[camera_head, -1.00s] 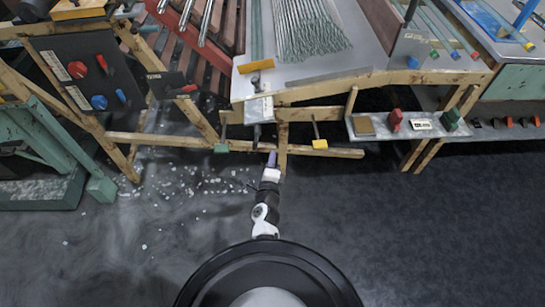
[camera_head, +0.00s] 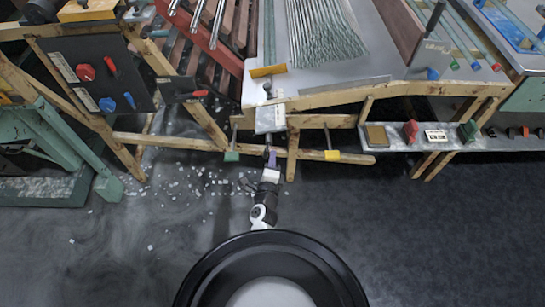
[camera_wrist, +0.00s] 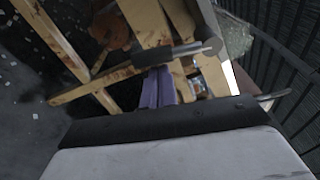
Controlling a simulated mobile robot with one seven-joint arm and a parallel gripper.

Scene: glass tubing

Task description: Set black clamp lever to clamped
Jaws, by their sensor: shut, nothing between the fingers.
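A grey metal plate (camera_head: 270,118) is fixed at the front edge of the bench, with a small dark lever-like part (camera_head: 269,138) hanging below it. This is likely the black clamp lever; its setting cannot be read. My gripper (camera_head: 271,158) has purple fingers and is just below and in front of that part; contact cannot be told. In the wrist view my purple fingers (camera_wrist: 158,88) are together and empty. A dark bar with a metallic end (camera_wrist: 160,61) crosses the wrist view just beyond the fingertips; whether it is the lever is unclear.
Wooden beams (camera_head: 225,142) run under the bench. A green block (camera_head: 231,156) and a yellow block (camera_head: 332,155) hang on rods either side of my gripper. A dark panel (camera_head: 97,75) with red and blue knobs is at left. White bits litter the floor; floor at right is clear.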

